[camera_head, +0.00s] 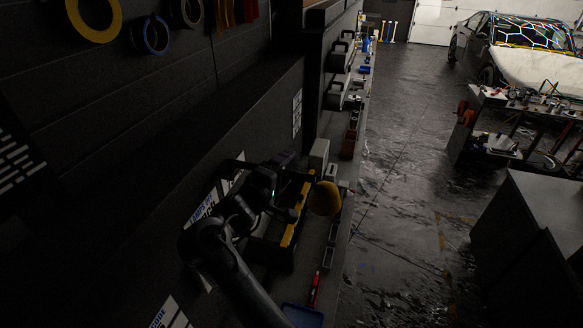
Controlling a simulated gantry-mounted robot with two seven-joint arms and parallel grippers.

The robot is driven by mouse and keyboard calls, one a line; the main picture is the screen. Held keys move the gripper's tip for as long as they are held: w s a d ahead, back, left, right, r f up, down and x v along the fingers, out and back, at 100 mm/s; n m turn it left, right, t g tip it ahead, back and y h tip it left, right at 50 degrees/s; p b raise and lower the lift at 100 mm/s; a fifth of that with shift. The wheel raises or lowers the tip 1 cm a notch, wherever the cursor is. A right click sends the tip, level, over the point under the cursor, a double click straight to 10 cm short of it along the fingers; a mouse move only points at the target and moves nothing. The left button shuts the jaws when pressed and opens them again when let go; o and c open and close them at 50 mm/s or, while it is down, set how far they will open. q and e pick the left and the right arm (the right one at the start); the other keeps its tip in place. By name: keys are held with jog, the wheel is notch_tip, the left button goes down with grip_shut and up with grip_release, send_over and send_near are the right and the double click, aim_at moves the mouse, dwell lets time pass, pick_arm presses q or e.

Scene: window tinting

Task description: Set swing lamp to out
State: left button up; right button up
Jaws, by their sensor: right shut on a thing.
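A rounded yellow shape, which looks like the head of the swing lamp (323,198), stands over the narrow bench at the wall. My right arm comes in from the bottom. Its dark gripper (287,205) is just left of the yellow head and shut on a dark part that looks like the lamp's arm. The fingertips and the exact contact are hard to make out in the dark. The lamp's mount is hidden or too dark to tell. My left gripper is not in view.
A black and yellow tool tote (291,236) stands on the bench under my right gripper. A red tool (315,289) and a blue tray (302,316) lie nearer. Dark cabinets (532,240) stand at right. The floor (400,200) between is clear. A car (530,50) is far back.

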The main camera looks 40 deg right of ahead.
jog(key=a, duration=0.2)
jog(key=w+a, duration=0.1)
jog(key=a, duration=0.2)
jog(key=shift+w+a, duration=0.1)
jog(key=shift+a, duration=0.05)
dwell(0.5)
dwell(0.4)
